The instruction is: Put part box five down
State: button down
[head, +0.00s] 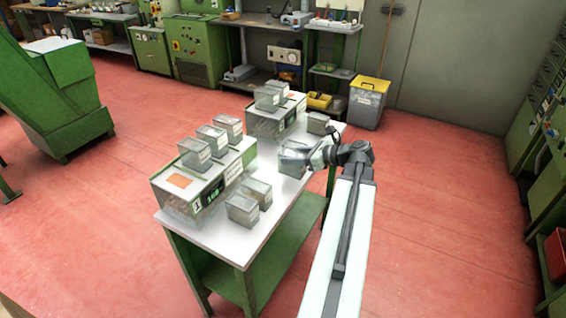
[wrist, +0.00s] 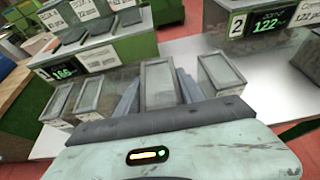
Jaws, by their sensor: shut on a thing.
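My gripper (head: 312,156) is shut on a clear grey-rimmed part box (head: 293,161) at the right side of the white table (head: 222,236). In the wrist view, the part box (wrist: 160,82) is between the two fingers (wrist: 158,92) and looks upright. No number is readable on it. I cannot tell whether its base touches the table. Another part box (wrist: 220,74) stands close to the right of the fingers. Two more (wrist: 57,104) (wrist: 92,96) stand to the left; the same pair is at the table's near end (head: 242,209) (head: 258,193) in the head view.
A large bin with display 1 (head: 205,197) carries several small boxes. A bin with display 2 (head: 266,125) stands farther back with boxes on top. A single box (head: 318,123) stands at the table's far right. Bare tabletop lies between the near pair and the held box.

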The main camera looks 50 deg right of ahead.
aim_at(284, 151)
jog(key=w, duration=0.4)
jog(key=shift+w+d+f, duration=0.15)
jog(key=shift+w+f, duration=0.1)
jog(key=shift+w, duration=0.05)
jog(key=shift+w+f+b, duration=0.15)
jog(key=shift+w+b, duration=0.2)
jog(key=shift+w, duration=0.25)
notch_tip(284, 151, down, 4)
jog(key=b, duration=0.3)
jog(key=shift+s+r, duration=0.15)
jog(key=shift+r, duration=0.2)
jog(key=c, duration=0.7)
grip_release()
